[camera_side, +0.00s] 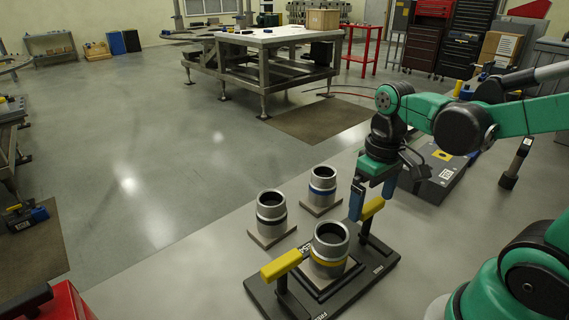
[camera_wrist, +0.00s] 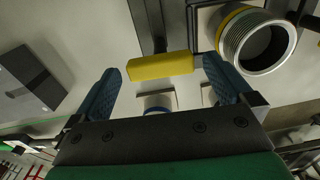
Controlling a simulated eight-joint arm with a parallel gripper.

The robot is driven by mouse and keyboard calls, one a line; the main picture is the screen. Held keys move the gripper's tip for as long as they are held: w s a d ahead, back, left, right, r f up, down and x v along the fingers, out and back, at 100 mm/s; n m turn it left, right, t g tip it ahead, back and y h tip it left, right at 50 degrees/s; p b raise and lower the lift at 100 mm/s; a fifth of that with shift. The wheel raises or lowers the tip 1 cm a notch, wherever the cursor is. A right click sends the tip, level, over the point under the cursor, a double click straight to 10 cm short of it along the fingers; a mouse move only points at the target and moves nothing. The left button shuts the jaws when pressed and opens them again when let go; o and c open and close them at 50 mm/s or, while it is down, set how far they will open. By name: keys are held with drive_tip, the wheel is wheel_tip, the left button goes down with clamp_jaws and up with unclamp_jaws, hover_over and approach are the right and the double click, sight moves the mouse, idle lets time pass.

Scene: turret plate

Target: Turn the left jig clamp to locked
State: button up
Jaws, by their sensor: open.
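A dark jig plate (camera_side: 262,293) carries two clamps with yellow handles. One handle (camera_side: 281,264) is at the plate's near left end. The other handle (camera_side: 373,208) is at its far right end, and it also shows in the wrist view (camera_wrist: 160,66). My gripper (camera_side: 371,203) is at this far right handle, with its blue fingers open on either side. In the wrist view my gripper (camera_wrist: 161,76) spans the handle, whose right end is close to the right finger; I cannot tell if they touch. Plate lettering is too small to read, so which clamp is named left is unclear.
A metal cylinder with a yellow band (camera_side: 329,248) stands on the plate between the clamps. Cylinders with a black band (camera_side: 271,212) and a blue band (camera_side: 322,186) stand on small bases behind. A grey box (camera_side: 440,176) lies to the right.

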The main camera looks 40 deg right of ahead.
drive_tip(key=shift+f, duration=0.25)
drive_tip(key=c, duration=1.1)
